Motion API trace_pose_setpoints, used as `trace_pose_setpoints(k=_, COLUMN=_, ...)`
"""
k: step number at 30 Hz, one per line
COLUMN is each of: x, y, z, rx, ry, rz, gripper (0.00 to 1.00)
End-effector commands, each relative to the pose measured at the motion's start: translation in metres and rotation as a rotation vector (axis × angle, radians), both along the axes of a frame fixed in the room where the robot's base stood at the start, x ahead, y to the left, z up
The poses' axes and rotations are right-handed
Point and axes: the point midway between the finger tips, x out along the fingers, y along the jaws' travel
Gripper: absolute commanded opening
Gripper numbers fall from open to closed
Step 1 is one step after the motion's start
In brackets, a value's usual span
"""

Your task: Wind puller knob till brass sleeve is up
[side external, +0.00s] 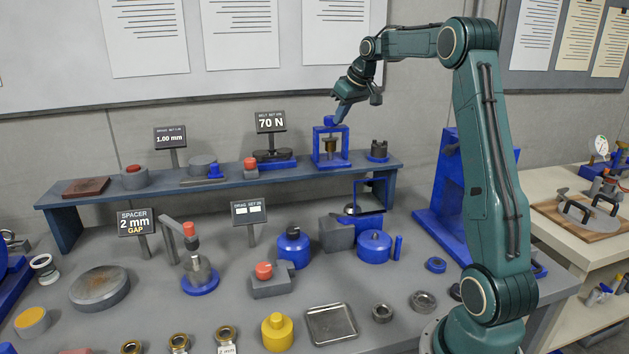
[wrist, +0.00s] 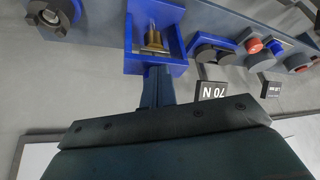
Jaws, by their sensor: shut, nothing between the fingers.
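The puller is a small blue frame (side external: 317,147) on the raised shelf, with a blue knob (side external: 329,120) on top. The brass sleeve (side external: 330,146) sits inside the frame; it also shows in the wrist view (wrist: 153,39), around a thin rod. My gripper (side external: 340,118) is at the top of the puller, tilted, with its fingertips beside or against the knob; I cannot tell if they touch. In the wrist view my shut fingers (wrist: 157,75) reach the frame's edge and hide the knob. Nothing shows between them.
The shelf (side external: 290,172) also holds a belt gauge with a 70 N sign (side external: 270,122) left of the puller and a dark round part (side external: 378,150) on its right. A grey wall stands behind. The bench below is crowded with fixtures.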

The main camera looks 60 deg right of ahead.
Motion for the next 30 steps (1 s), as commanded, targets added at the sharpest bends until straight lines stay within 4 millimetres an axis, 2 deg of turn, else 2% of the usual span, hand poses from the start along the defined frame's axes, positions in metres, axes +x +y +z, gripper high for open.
trace_pose_setpoints(k=30, x=-0.003, y=-0.014, z=0.0, rx=-0.003, ry=-0.004, rz=-0.002, gripper=0.0)
